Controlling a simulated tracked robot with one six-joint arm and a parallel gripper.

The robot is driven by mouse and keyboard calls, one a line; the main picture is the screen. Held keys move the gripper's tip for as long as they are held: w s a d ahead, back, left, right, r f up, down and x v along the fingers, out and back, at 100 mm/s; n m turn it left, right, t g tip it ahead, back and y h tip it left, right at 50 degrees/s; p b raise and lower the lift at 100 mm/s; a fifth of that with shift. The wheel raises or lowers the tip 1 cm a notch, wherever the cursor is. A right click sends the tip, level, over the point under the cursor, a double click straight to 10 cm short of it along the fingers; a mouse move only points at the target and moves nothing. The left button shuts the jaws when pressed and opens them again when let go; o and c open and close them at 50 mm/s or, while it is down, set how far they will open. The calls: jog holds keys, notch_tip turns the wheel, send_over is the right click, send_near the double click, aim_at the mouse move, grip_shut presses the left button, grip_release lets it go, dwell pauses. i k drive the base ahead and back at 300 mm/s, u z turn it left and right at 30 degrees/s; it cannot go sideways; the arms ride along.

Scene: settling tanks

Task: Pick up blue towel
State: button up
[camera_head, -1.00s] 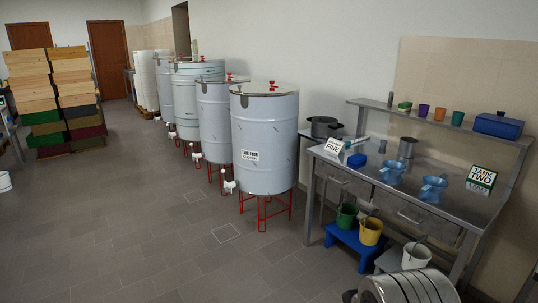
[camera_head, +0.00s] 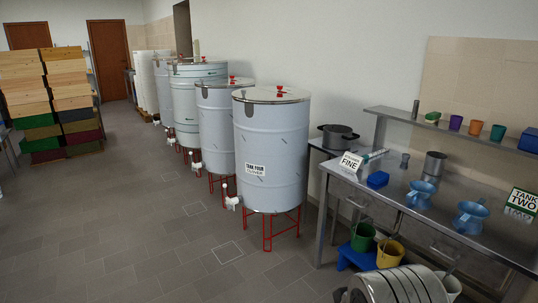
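A small blue folded item (camera_head: 378,179), which looks like the blue towel, lies on the steel table (camera_head: 440,212) just right of the white "FINE" sign. It is small in the picture, so I cannot be sure it is cloth. My arm shows at the bottom edge as a ribbed silver shape. My gripper is not visible, so I cannot see whether it is open or shut.
Large steel tanks (camera_head: 270,150) line the wall. The grey floor (camera_head: 130,220) at left is clear.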

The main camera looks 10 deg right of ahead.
aim_at(377, 177)
jog(key=z, duration=0.1)
jog(key=i, duration=1.65)
jog(key=z, duration=0.45)
jog(key=i, duration=1.6)
jog(key=z, duration=0.4)
